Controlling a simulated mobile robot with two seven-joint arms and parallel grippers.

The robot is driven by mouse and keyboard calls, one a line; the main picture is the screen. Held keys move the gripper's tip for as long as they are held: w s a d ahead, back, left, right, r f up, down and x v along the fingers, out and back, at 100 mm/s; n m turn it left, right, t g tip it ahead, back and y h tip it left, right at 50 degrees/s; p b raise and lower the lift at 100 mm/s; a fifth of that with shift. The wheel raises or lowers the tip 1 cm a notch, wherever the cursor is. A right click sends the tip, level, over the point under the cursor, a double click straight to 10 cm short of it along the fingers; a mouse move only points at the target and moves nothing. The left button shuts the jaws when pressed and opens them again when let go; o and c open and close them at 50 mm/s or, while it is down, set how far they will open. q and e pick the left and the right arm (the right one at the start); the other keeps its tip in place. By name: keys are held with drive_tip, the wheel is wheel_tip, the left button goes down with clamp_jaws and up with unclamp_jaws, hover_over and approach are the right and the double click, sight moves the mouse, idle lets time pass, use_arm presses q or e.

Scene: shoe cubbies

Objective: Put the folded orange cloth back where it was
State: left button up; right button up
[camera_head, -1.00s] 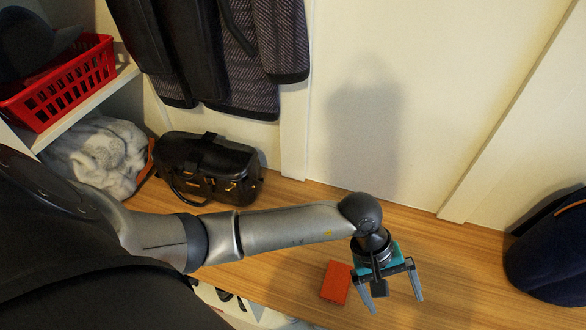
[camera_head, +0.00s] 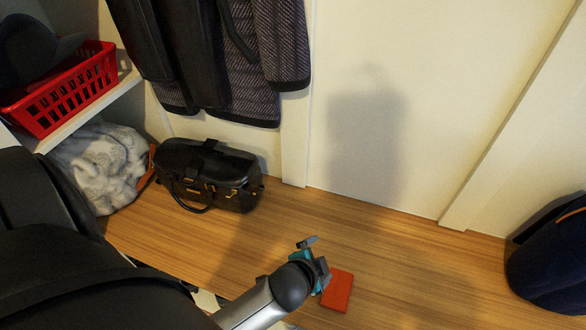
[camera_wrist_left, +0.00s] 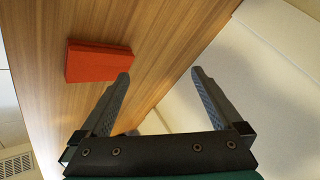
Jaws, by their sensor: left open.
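The folded orange cloth (camera_head: 338,291) lies flat on the wooden bench as a small block. It also shows in the left wrist view (camera_wrist_left: 98,62), left of the fingers. My left gripper (camera_head: 315,260) is beside the cloth, at its upper left in the head view. In the left wrist view the two fingers (camera_wrist_left: 161,73) are apart with nothing between them. The left fingertip overlaps the picture close to the cloth's right end; whether they touch I cannot tell. My right gripper is in neither view.
A black handbag (camera_head: 208,175) stands on the bench (camera_head: 400,240) by the wall. A grey-white furry item (camera_head: 100,165) sits left of it, under a shelf with a red basket (camera_head: 62,88). Coats (camera_head: 245,60) hang above. A dark blue bag (camera_head: 550,255) is at the right.

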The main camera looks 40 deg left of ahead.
use_arm(q)
drive_tip(key=s+f+n+g, duration=0.2)
drive_tip(key=s, duration=0.2)
drive_tip(key=s+f+n+g, duration=0.2)
drive_tip(key=s, duration=0.2)
drive_tip(key=s+f+n+g+h, duration=0.1)
drive_tip(key=s+f+n, duration=0.1)
drive_tip(key=s, duration=0.2)
drive_tip(key=shift+d+g, duration=0.15)
drive_tip(key=shift+g, duration=0.25)
drive_tip(key=shift+c, duration=0.3)
